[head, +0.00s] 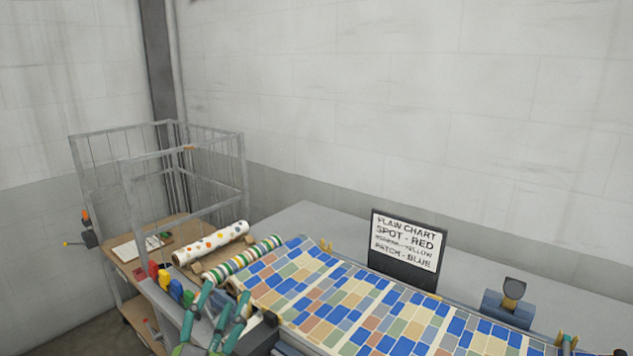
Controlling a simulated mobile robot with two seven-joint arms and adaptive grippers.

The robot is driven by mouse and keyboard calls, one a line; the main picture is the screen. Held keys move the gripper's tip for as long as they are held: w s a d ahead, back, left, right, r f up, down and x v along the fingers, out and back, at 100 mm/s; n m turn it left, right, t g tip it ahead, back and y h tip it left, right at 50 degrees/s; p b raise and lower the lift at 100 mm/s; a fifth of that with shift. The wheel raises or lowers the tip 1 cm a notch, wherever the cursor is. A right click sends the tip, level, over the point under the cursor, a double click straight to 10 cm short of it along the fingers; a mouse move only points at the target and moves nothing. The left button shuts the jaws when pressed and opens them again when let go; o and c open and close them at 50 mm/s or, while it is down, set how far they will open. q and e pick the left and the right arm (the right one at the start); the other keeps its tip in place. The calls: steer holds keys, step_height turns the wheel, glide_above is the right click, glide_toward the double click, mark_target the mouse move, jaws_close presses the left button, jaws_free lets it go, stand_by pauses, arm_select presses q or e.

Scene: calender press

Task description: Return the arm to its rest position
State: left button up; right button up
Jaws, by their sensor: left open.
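My left gripper (226,293) shows at the bottom of the head view, left of centre. Its teal fingers are spread apart and point up and away, with nothing visible between them. It is in front of the near left end of the patterned sheet (350,303) and near the row of coloured blocks (175,290). The rest of its arm is mostly cut off by the bottom edge. My right gripper cannot be made out in the view.
A wire-sided cart (128,172) stands at the left, with a spotted roll (211,243) and a striped roll (242,258) to its right. A flaw chart sign (405,245) stands behind the sheet. A small dark-headed device (512,292) is at the right.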

arm_select(q)
steer(key=s+a+f+n+g+y, duration=0.1)
steer(key=a+f+n+g+y, duration=0.15)
steer(key=f, duration=0.35)
steer(key=s+a+f+n+g+y, duration=0.2)
steer(key=a+f+n+g, duration=0.1)
steer(key=f, duration=0.4)
steer(key=s+f+n+g+h, duration=0.1)
steer(key=s+f+n+g, duration=0.2)
steer(key=s+f+g, duration=1.3)
steer(key=s+f+t+b, duration=0.1)
steer(key=s+f, duration=0.3)
steer(key=f, duration=1)
steer(key=s+f+t, duration=0.1)
steer(key=s+f, duration=0.3)
steer(key=f, duration=0.9)
steer(key=s+a+f+g+b, duration=0.1)
steer(key=s+a+f, duration=0.1)
steer(key=s+f, duration=1.3)
steer(key=shift+a+m, duration=0.3)
steer(key=shift+m, duration=0.05)
arm_select(e)
steer(key=shift+w+f, duration=0.3)
steer(key=shift+f, duration=0.25)
steer(key=shift+w+f, duration=0.3)
steer(key=shift+f, duration=0.2)
arm_select(q)
steer(key=shift+s+f, duration=0.1)
